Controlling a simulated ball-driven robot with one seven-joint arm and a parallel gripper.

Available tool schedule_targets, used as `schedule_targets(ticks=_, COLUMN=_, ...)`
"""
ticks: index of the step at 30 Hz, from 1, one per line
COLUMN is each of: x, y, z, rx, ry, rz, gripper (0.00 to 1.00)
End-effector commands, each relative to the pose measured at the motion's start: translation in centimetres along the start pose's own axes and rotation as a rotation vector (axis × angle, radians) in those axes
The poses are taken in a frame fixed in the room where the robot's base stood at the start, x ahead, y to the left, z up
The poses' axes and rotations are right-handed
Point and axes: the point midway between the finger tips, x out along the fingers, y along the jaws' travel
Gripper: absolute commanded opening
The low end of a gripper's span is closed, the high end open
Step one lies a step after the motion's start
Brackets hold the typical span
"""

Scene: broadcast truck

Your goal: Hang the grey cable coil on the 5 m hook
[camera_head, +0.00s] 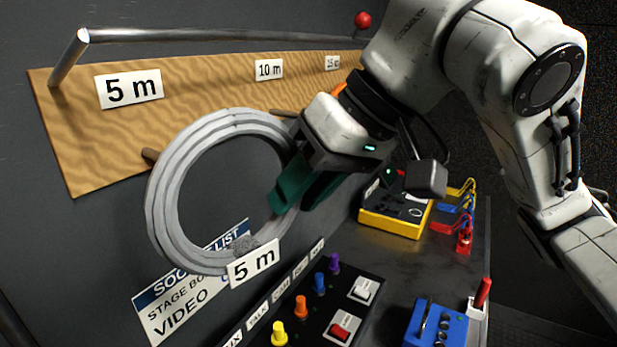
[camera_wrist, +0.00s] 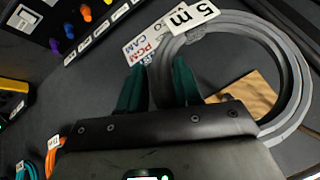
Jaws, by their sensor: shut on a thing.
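The grey cable coil (camera_head: 166,215) hangs in the air in front of the wall, with a white "5 m" tag (camera_head: 254,263) at its lower edge. My gripper (camera_head: 292,190), with green fingers, is shut on the coil's right side. In the wrist view the fingers (camera_wrist: 158,84) pinch the coil (camera_wrist: 297,85). The 5 m hook (camera_head: 150,155) is a short brown peg on the wooden board, below the large "5 m" label (camera_head: 129,89). The peg shows at the coil's upper left outer edge; part of it may be hidden. I cannot tell the gap between them.
The board (camera_head: 195,78) also has a "10 m" label (camera_head: 269,69) and another peg (camera_head: 283,113). A metal rail (camera_head: 230,35) runs above. Below stand a control panel (camera_head: 310,310) with coloured knobs, a yellow box (camera_head: 392,218) and a blue box (camera_head: 437,325).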

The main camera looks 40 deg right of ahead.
Motion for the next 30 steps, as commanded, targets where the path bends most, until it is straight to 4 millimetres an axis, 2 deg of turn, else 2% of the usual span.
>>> schedule_targets(ticks=30, x=3.0, y=-1.0, z=-3.5, rx=0.0, ry=0.002, rz=-0.001, gripper=0.0)
